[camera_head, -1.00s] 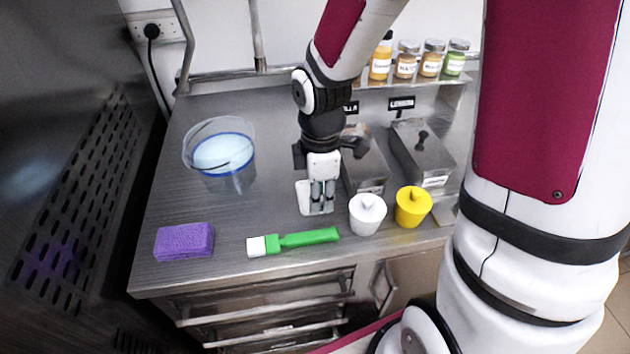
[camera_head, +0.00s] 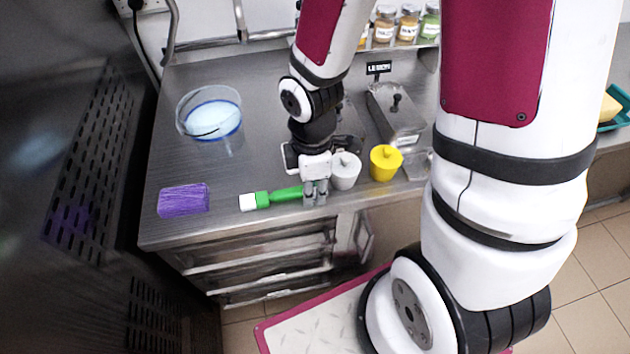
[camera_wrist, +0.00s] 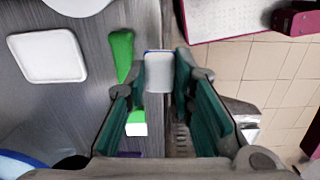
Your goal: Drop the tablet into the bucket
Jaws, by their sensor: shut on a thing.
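My gripper (camera_head: 315,192) is over the front edge of the steel counter, beside the green brush's handle end. In the wrist view my gripper (camera_wrist: 160,76) has its teal-padded fingers shut on a small white tablet with a blue edge (camera_wrist: 158,72). The tablet cannot be made out in the head view. The bucket (camera_head: 181,101) is clear, holds light blue liquid, and stands at the back left of the counter, well apart from my gripper. A part of the bucket (camera_wrist: 18,170) shows at the lower left of the wrist view.
A green brush (camera_head: 285,195) and purple sponge (camera_head: 184,200) lie near the front edge. A white square dish (camera_wrist: 47,56) lies beside the brush. Counter between sponge and bucket is clear.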

